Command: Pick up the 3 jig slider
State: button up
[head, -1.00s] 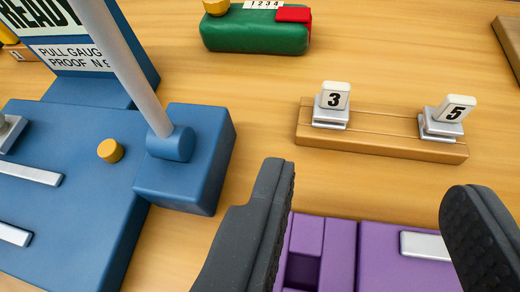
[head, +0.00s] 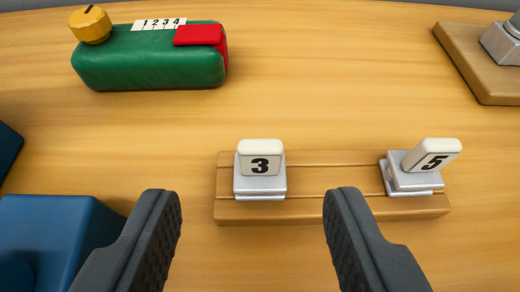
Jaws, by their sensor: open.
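The 3 jig slider (head: 260,171) is a silver block with a white cap marked with a black 3. It stands upright on the left part of a wooden rail (head: 333,208) with grooves. A similar 5 slider (head: 417,171), its cap tilted, sits at the rail's right end. My gripper (head: 252,205) is open and empty. Its two dark fingers appear on either side of the 3 slider in the picture, in the lower foreground, apart from it.
A green box (head: 140,62) with a yellow knob, a 1 2 3 4 label and a red part lies at the back left. A blue block (head: 55,235) is at the lower left. A brown board (head: 485,70) with a grey part is at the back right. Bare table lies between.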

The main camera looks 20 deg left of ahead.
aim_at(263, 153)
jog(key=shift+x, duration=2.5)
jog(key=shift+d, duration=0.25)
jog(key=shift+c, duration=0.4)
grip_shut()
